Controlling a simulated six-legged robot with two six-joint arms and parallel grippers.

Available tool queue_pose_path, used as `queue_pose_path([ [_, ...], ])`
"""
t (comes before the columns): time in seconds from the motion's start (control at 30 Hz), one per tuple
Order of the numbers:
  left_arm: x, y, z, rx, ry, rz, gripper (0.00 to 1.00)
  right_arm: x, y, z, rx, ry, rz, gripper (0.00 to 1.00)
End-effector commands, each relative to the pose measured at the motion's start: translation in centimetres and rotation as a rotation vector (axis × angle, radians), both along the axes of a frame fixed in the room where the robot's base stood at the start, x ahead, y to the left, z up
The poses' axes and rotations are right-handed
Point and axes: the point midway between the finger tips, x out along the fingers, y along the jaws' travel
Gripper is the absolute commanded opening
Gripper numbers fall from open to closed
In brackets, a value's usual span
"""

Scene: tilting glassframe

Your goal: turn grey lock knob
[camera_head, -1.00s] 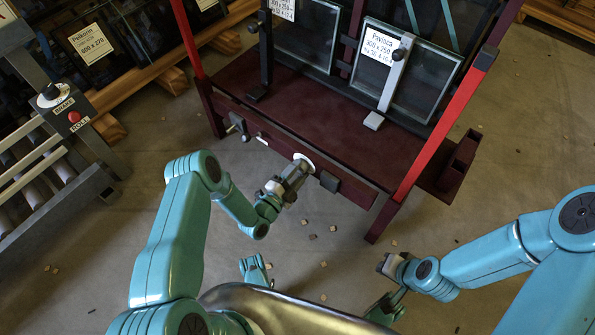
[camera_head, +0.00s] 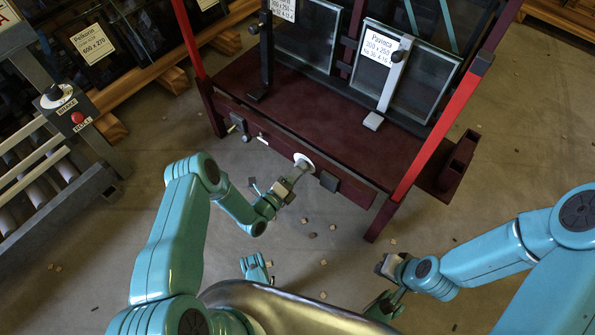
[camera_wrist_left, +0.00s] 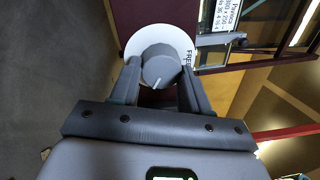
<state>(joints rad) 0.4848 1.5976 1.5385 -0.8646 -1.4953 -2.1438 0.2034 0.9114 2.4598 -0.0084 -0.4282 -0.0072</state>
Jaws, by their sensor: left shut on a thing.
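The grey lock knob (camera_wrist_left: 161,68) is round with a light pointer line and sits in front of a white disc (camera_wrist_left: 133,44) marked "FREE" in the left wrist view. The pointer line aims down and slightly left there. My left gripper (camera_head: 295,172) is shut on the knob, one finger on each side of it, at the front beam of the dark red frame (camera_head: 350,188). In the head view the gripper mostly hides the knob; the white disc (camera_head: 303,160) shows just behind it. My right gripper (camera_head: 388,267) is away from the frame at the lower right; its fingers are too small to judge.
The frame carries glass panes with labels (camera_head: 381,46) and a grey upright clamp (camera_head: 391,82). Small handles (camera_head: 239,126) and a dark block (camera_head: 329,181) are on its front beam. A roller conveyor with a control box (camera_head: 67,108) stands left. Floor between is open, with small scraps.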

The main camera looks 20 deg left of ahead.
Motion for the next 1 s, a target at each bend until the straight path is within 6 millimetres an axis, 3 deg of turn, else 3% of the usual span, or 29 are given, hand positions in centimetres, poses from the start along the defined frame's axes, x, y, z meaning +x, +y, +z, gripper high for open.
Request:
queue_pose_path([
  [0.57, 0.12, -0.10, 0.11, 0.028, -0.014, -0.003, 0.16, -0.06, 0.01, 0.06, 0.000, 0.002, 0.001, 0.00],
  [0.6, 0.12, -0.10, 0.11, 0.028, -0.014, -0.003, 0.59, -0.06, 0.01, 0.06, 0.000, 0.002, 0.001, 0.00],
  [0.63, 0.11, -0.08, 0.10, 0.028, -0.013, -0.003, 0.69, -0.06, 0.01, 0.06, 0.000, 0.002, 0.001, 0.00],
  [1.0, 0.08, -0.01, -0.01, 0.025, -0.010, -0.002, 0.71, -0.02, 0.00, 0.01, 0.000, 0.001, 0.000, 0.00],
])
